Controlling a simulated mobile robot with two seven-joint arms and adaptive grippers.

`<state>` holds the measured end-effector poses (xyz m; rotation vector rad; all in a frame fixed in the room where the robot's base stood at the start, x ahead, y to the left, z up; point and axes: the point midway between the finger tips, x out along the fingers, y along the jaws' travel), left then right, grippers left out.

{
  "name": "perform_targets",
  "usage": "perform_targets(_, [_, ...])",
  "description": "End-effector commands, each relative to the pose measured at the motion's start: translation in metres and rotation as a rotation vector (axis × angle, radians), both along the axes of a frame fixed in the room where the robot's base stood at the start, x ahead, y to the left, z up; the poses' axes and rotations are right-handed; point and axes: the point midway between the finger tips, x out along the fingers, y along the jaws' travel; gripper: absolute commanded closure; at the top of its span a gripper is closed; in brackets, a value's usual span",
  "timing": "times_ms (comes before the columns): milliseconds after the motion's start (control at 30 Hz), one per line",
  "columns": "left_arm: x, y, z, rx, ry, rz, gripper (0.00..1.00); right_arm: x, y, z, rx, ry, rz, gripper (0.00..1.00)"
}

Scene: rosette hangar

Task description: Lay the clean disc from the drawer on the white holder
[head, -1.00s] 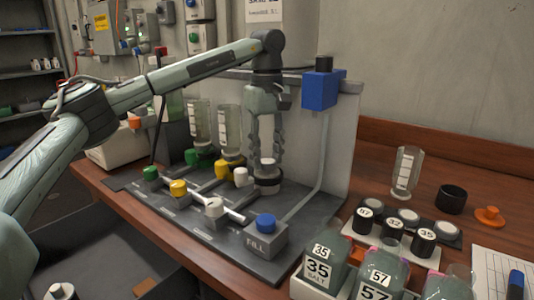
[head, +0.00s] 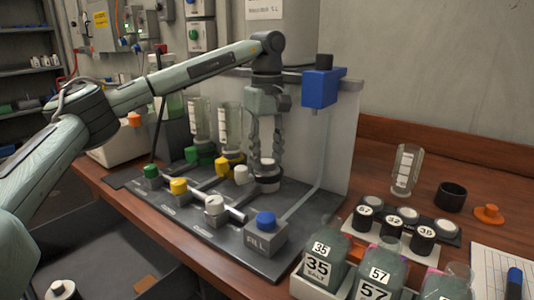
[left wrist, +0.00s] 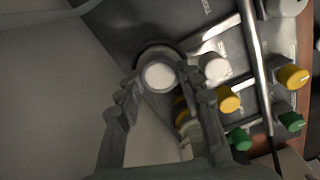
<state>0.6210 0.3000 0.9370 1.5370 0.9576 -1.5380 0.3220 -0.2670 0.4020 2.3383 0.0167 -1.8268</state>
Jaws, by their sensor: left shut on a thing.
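My left gripper (head: 266,158) points straight down over the grey rig, its fingers either side of a pale, round, white-topped piece. In the left wrist view my gripper (left wrist: 160,84) has its fingertips at the sides of a white round face (left wrist: 159,76), with a dark ring around and behind it. The gripper is shut on this piece, which I take to be the disc. Below it in the head view, a short pale cylinder with a dark band (head: 267,183), seemingly the holder, stands on the rig. Whether disc and holder touch is unclear. My right gripper is not in view.
Green, yellow and white valve knobs stand left of the gripper, with upright bottles (head: 230,130) behind. A blue FILL button (head: 265,221) is in front. Labelled jars (head: 320,254) and black numbered caps (head: 393,226) crowd the right. A blue block (head: 320,90) juts from the panel.

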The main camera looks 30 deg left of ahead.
Motion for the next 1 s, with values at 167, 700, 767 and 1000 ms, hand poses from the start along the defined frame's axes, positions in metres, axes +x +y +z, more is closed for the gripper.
perform_targets(167, [0.0, -0.0002, 0.0004, 0.0, 0.0, 0.0, 0.84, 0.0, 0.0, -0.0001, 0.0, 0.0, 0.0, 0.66])
perform_targets(700, [0.0, -0.0003, 0.0005, 0.0, -0.001, -0.001, 0.27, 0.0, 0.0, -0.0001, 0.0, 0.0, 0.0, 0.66])
perform_targets(767, [0.0, -0.0003, 0.0005, 0.0, 0.0, -0.001, 0.22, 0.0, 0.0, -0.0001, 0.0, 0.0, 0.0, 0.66])
perform_targets(1000, [-0.0001, -0.0002, 0.0004, 0.0, 0.0, 0.0, 0.22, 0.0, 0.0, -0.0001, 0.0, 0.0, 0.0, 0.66])
